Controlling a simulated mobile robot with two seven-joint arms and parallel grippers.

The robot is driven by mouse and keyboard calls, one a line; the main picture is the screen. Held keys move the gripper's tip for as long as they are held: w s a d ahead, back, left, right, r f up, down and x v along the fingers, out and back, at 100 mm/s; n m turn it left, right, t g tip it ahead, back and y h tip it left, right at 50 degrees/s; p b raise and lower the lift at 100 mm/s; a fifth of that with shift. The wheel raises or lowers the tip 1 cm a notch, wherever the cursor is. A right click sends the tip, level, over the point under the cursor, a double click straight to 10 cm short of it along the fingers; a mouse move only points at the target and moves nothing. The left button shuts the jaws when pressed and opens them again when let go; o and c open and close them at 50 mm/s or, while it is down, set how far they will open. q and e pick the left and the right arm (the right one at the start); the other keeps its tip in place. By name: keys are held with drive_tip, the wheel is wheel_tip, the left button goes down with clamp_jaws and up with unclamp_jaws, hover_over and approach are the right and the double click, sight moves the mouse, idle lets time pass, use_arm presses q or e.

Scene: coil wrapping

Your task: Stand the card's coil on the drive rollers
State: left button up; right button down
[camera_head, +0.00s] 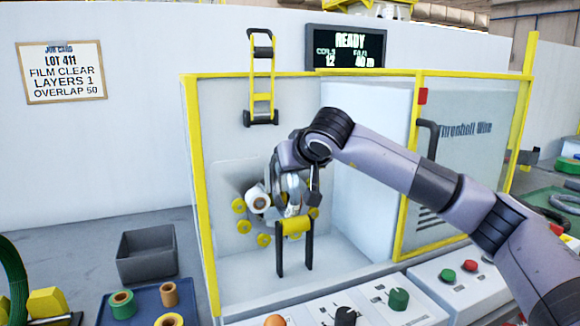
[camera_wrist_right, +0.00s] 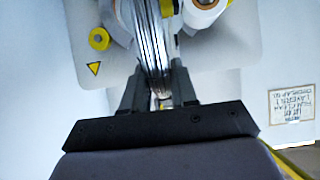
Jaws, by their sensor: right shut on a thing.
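The job card (camera_head: 63,72) on the back wall reads LOT 411, film clear, layers 1, overlap 50. My right gripper (camera_head: 296,180) is inside the open wrapping booth. In the right wrist view its jaws (camera_wrist_right: 158,98) are shut on a silvery wire coil (camera_wrist_right: 152,45), seen edge-on. In the head view the coil (camera_head: 293,190) is mostly hidden by my wrist. It is upright, just above the yellow drive rollers (camera_head: 295,226) on black posts; I cannot tell whether it touches them. My left gripper is out of view.
A white film roll (camera_head: 258,199) and several yellow guide rollers (camera_head: 243,227) surround the coil. The booth's yellow frame (camera_head: 198,200) and glass door (camera_head: 455,150) flank my arm. A grey bin (camera_head: 147,254), blue tray (camera_head: 143,300) and control panel (camera_head: 375,302) stand in front.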

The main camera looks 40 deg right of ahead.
drive_tip(key=c, duration=0.9)
unclamp_jaws()
drive_tip(key=shift+c, duration=0.2)
drive_tip(key=shift+o, duration=0.7)
drive_tip(key=shift+f, duration=0.2)
drive_tip(key=v, duration=0.7)
drive_tip(key=shift+r, duration=0.2)
